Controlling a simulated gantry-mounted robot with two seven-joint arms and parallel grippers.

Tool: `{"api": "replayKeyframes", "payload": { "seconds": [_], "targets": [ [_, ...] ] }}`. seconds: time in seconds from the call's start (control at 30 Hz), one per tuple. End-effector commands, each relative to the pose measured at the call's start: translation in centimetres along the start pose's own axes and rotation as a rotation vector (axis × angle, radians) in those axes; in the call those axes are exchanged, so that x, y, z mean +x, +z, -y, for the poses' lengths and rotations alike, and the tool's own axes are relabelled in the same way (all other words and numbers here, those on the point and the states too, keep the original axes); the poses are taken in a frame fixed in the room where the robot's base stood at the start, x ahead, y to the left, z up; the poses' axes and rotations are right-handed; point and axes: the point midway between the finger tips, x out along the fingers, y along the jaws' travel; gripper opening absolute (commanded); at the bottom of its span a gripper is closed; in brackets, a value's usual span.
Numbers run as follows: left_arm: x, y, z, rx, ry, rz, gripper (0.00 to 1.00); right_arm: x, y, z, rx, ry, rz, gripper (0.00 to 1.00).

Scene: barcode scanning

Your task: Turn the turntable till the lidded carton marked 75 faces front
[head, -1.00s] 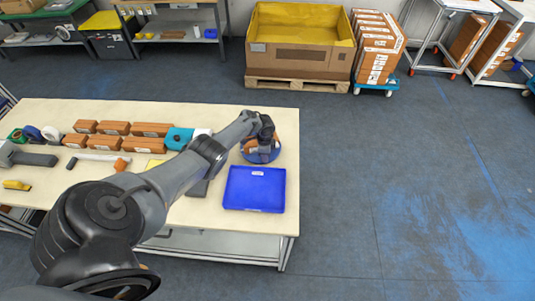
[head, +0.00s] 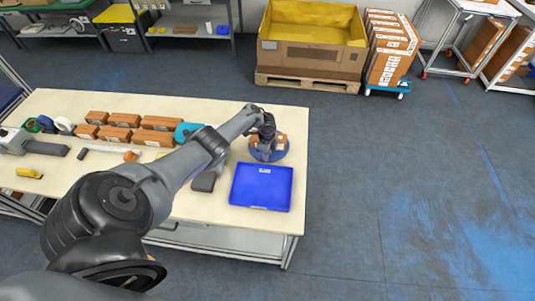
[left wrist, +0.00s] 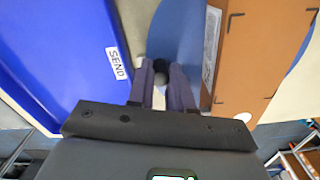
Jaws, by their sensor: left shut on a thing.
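The blue round turntable (head: 281,155) stands near the right end of the table, partly hidden by my left arm. A brown carton (left wrist: 262,60) sits on its blue top (left wrist: 180,30) in the left wrist view, with a white label along one side. No number is readable, so I cannot tell whether it is the one marked 75. My left gripper (head: 264,153) is low at the turntable's front edge. In the left wrist view its fingers (left wrist: 161,80) are closed around a dark round knob (left wrist: 160,66) by the blue disc. My right gripper is out of view.
A blue tray (head: 261,188) marked SEND lies just in front of the turntable; it also shows in the left wrist view (left wrist: 60,60). Several brown cartons (head: 118,135) and tape rolls (head: 64,124) are further left. The table ends close right of the turntable.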

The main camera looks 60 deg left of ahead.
Motion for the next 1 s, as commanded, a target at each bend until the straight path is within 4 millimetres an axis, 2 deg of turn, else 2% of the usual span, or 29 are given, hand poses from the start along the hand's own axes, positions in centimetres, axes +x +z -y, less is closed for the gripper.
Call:
{"api": "replayKeyframes", "payload": {
  "seconds": [0.43,0.47,0.6,1.0],
  "targets": [
    [0.1,0.1,-0.05,0.003,0.0,0.001,0.0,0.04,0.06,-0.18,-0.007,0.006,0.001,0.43],
    [0.1,0.11,-0.05,0.003,0.0,0.001,0.23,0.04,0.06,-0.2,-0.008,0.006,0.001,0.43],
    [0.08,0.09,-0.05,0.003,0.0,0.001,0.45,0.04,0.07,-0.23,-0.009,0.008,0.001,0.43],
    [-0.61,0.07,0.01,0.004,0.0,0.0,0.46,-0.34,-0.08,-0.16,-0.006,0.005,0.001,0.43]
  ]
}}
